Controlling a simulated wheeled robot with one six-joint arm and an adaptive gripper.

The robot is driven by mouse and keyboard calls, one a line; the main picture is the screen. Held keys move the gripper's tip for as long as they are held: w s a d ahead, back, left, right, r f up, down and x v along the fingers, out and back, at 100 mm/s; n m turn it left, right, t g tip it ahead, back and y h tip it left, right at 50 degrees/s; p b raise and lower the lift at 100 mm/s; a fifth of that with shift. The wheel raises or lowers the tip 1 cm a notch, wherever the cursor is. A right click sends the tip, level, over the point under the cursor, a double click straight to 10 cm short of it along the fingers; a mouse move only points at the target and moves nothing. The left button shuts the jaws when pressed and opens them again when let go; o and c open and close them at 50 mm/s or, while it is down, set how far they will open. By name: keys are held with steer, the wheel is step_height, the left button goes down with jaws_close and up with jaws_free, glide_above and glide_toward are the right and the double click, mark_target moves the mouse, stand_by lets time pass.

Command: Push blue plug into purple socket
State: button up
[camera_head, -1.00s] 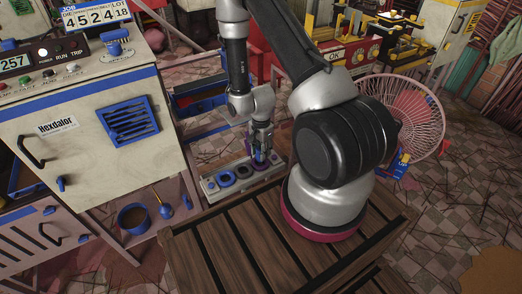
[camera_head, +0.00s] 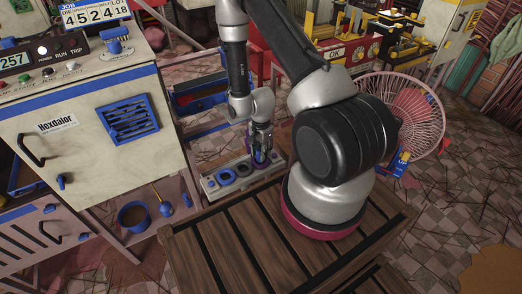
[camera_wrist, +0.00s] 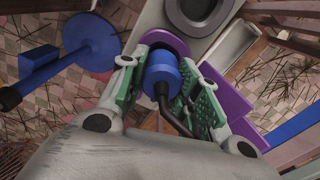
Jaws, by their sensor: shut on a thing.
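My gripper (camera_wrist: 165,85) is shut on the blue plug (camera_wrist: 162,68), with its green-padded fingers on either side. A dark cable runs from the plug back toward me. The purple socket (camera_wrist: 168,42) shows as a curved rim just beyond the plug, mostly hidden by plug and fingers. In the head view my gripper (camera_head: 261,158) points down at the right end of the socket rack (camera_head: 208,185). The plug's front end is hidden, so I cannot tell whether it is inside the socket or just over it.
A blue socket (camera_head: 225,176) and a dark socket (camera_head: 243,169) sit to the left in the rack. A purple flat piece (camera_wrist: 229,100) lies right of the fingers. A slatted wooden table (camera_head: 235,235) is in front, a pale cabinet (camera_head: 85,120) at left, and a fan (camera_head: 415,115) at right.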

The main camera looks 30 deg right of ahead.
steer(key=shift+f, duration=0.7)
steer(key=o, duration=1.1)
steer(key=shift+r, duration=0.1)
